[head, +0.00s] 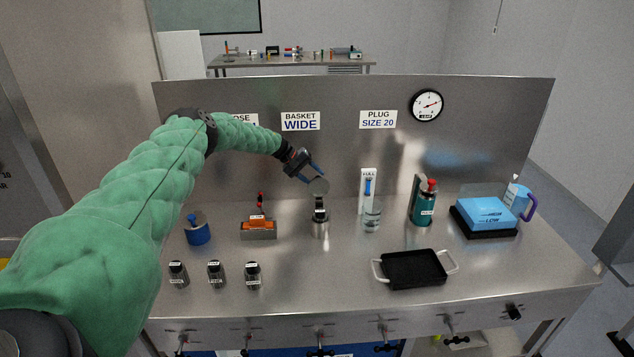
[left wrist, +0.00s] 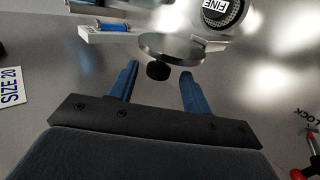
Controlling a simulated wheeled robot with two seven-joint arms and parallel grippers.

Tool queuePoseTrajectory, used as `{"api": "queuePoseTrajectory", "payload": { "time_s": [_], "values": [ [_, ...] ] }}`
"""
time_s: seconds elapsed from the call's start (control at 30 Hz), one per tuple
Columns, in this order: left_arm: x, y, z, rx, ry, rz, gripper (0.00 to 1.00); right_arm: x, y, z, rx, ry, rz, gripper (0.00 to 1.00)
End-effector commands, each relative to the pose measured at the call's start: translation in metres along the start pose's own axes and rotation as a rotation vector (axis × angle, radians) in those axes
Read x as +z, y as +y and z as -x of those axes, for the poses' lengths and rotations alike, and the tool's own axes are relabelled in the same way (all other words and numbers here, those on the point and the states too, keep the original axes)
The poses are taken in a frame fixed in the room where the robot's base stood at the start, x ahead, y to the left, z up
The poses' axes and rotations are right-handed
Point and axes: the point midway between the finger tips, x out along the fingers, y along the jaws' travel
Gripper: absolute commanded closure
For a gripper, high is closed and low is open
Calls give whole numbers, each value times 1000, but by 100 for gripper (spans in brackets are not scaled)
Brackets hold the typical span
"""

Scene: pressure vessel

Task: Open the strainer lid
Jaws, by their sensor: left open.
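The strainer (head: 320,228) is a small metal cylinder with a label, upright near the middle of the bench. Its round grey lid (head: 318,186) stands raised and tilted above the body. In the left wrist view, the lid (left wrist: 172,48) shows near edge-on, with a black knob (left wrist: 158,71) between the fingertips. My left gripper (head: 312,171) is open just above and left of the lid; its blue fingers also show in the left wrist view (left wrist: 160,82). I cannot tell whether either finger touches the knob. My right gripper is not in view.
A white stand (head: 367,185), a glass jar (head: 372,216) and a teal bottle (head: 423,205) stand to the right. An orange-topped block (head: 258,227) and a blue container (head: 197,230) lie left. A black tray (head: 414,269) is in front. Bench space between is clear.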

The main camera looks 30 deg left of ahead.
Motion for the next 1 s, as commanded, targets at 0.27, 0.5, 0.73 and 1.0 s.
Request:
{"api": "queuePoseTrajectory", "payload": {
  "time_s": [0.27,0.5,0.73,1.0],
  "values": [
    [-1,-1,32,1,1,0,51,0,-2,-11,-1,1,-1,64],
    [0,-1,43,0,0,0,51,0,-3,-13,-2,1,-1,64],
    [0,-1,43,0,-1,1,51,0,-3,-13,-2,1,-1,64],
    [0,-1,43,0,0,1,51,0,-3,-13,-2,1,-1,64]
  ]
}}
